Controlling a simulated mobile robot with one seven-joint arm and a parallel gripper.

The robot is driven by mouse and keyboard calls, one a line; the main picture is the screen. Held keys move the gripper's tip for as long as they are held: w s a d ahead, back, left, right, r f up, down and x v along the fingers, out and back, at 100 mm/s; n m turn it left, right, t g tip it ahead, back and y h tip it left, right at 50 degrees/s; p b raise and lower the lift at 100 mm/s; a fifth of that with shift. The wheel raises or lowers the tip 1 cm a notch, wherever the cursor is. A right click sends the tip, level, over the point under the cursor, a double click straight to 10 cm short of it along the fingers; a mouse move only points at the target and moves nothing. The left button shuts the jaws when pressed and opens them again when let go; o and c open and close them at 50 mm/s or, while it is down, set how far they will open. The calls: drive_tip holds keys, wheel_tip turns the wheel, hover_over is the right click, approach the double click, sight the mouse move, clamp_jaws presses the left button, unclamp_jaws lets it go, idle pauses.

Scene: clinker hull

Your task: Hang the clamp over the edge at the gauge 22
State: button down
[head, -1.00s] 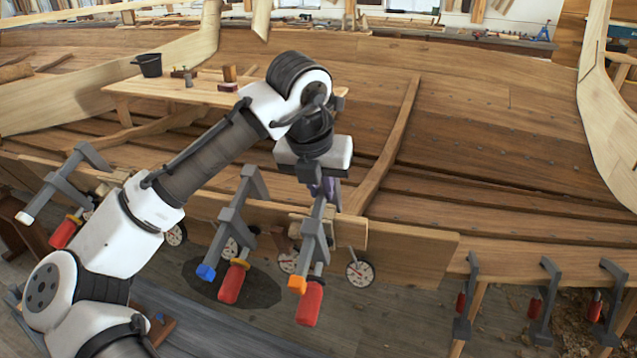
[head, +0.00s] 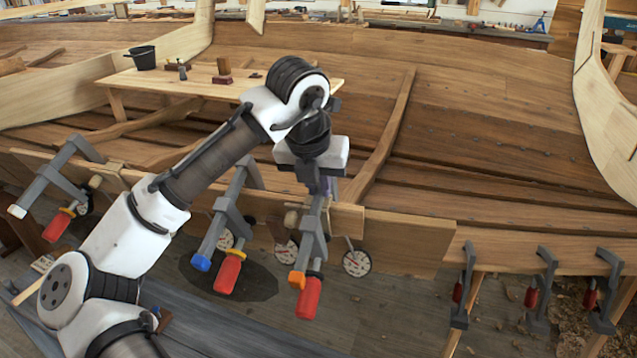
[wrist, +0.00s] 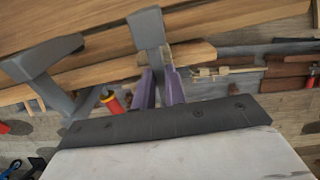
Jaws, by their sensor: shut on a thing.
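My gripper (head: 320,187) is shut on a grey clamp (head: 312,235) with an orange tip and red handle. The clamp hangs down beside the plank edge (head: 410,235), in front of its face; I cannot tell whether it touches. In the wrist view, purple fingers (wrist: 160,88) stand either side of the grey clamp bar (wrist: 148,28).
A blue-tipped clamp (head: 222,228) hangs close on the left, and a white-tipped clamp (head: 55,185) farther left. Several grey clamps (head: 538,290) hang on the right. A bench (head: 190,87) with a black bucket (head: 142,57) stands behind. The plank edge between is clear.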

drive_tip(key=shift+w+f, duration=0.1)
drive_tip(key=shift+f, duration=0.1)
idle(0.6)
drive_tip(key=c, duration=1.4)
unclamp_jaws()
drive_tip(key=shift+f, duration=0.1)
drive_tip(key=shift+o, duration=0.2)
drive_tip(key=shift+s, duration=0.2)
drive_tip(key=v, duration=1.4)
drive_tip(key=shift+b, duration=0.35)
drive_tip(key=shift+f, duration=0.1)
